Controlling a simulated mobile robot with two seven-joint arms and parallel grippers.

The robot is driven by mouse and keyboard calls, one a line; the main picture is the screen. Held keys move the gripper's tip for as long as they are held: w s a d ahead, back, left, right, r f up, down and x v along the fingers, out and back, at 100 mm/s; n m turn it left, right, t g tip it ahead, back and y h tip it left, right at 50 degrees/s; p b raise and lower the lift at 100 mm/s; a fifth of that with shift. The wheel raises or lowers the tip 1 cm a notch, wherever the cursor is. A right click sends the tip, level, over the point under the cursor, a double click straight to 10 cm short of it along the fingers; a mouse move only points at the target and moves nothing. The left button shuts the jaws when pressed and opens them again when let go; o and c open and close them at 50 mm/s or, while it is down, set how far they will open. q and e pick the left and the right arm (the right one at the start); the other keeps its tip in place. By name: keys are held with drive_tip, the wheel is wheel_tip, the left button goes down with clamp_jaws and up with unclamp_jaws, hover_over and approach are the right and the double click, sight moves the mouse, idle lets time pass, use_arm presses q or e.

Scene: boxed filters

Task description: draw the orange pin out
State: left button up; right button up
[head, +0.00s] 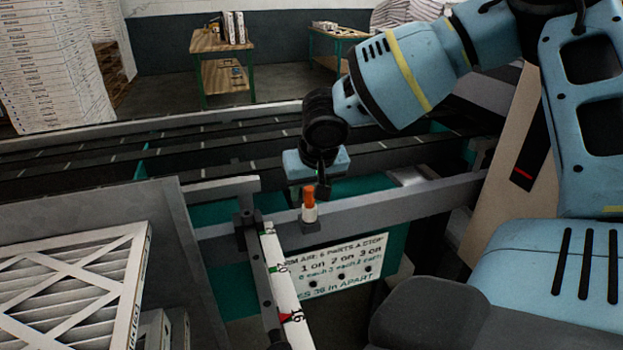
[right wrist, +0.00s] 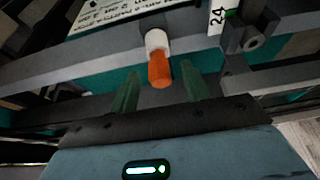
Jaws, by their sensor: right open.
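The orange pin (head: 309,196) stands upright in a white collar (head: 310,213) on the grey rail, in the middle of the head view. In the right wrist view the orange pin (right wrist: 160,70) points toward my gripper, with the white collar (right wrist: 156,41) behind it. My right gripper (head: 322,190) is just above and beside the pin in the head view. In the right wrist view its two green fingers (right wrist: 158,88) are apart, with the pin's tip between and just beyond them. They do not appear to touch it. My left gripper is not in view.
A white sign with printed text (head: 345,262) hangs below the rail. A white measuring strip (head: 285,290) runs along a bar toward me. Boxed filters (head: 70,290) stand at the lower left. The dark conveyor (head: 80,180) lies behind the rail, with wooden tables (head: 222,42) beyond.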

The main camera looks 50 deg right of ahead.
sight(309, 188)
drive_tip(key=shift+w+d+f, duration=0.1)
drive_tip(key=shift+w+f, duration=0.15)
drive_tip(key=shift+f, duration=0.4)
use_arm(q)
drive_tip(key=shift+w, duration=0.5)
use_arm(e)
drive_tip(key=shift+c, duration=0.4)
clamp_jaws()
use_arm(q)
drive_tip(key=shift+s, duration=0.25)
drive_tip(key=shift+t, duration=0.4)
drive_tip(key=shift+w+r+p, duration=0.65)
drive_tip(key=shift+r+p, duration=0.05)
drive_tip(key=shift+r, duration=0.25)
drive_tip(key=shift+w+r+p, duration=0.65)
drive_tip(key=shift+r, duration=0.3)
use_arm(e)
drive_tip(key=shift+r, duration=3.35)
drive_tip(key=shift+r, duration=0.6)
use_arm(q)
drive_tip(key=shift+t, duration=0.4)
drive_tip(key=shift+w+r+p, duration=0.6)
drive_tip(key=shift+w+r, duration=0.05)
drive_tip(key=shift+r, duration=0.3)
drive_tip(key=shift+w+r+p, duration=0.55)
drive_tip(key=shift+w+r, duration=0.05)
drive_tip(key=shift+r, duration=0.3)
use_arm(e)
wheel_tip(309, 188, up, 8)
drive_tip(key=shift+f, duration=0.2)
